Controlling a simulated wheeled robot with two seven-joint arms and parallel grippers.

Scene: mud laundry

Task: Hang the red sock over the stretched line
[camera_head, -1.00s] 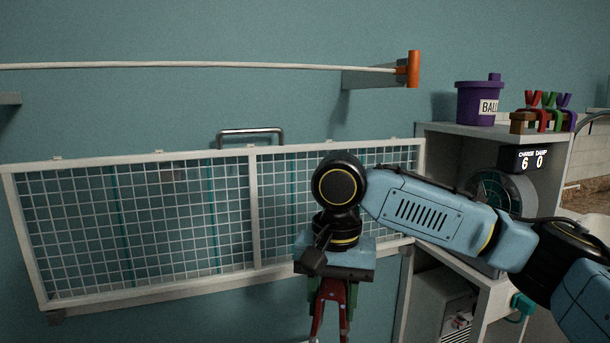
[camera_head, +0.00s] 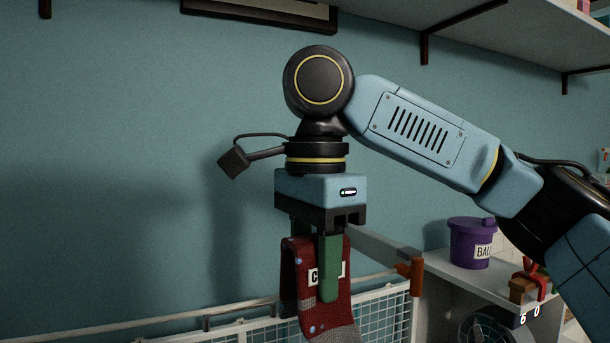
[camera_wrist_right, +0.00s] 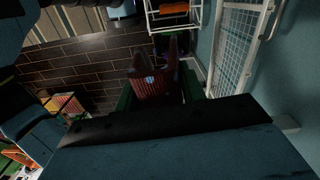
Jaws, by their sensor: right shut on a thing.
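The red sock (camera_head: 303,262) has a white label, small light dots and a grey patch near its low end. My right gripper (camera_head: 328,296) is shut on it, with a green finger across its front and the sock hanging below the gripper body. In the right wrist view the sock (camera_wrist_right: 152,86) shows between the green fingers (camera_wrist_right: 160,92). The stretched line (camera_head: 378,274) runs to an orange end post (camera_head: 411,271) on the right. The sock overlaps the line in the picture; whether they touch I cannot tell. My left gripper is out of view.
A white mesh rack (camera_head: 385,297) is on the wall below the line. A shelf at the right holds a purple bucket (camera_head: 470,243). Higher up are a wall shelf (camera_head: 480,28) and a dark frame (camera_head: 265,14). The wall left of my gripper is clear.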

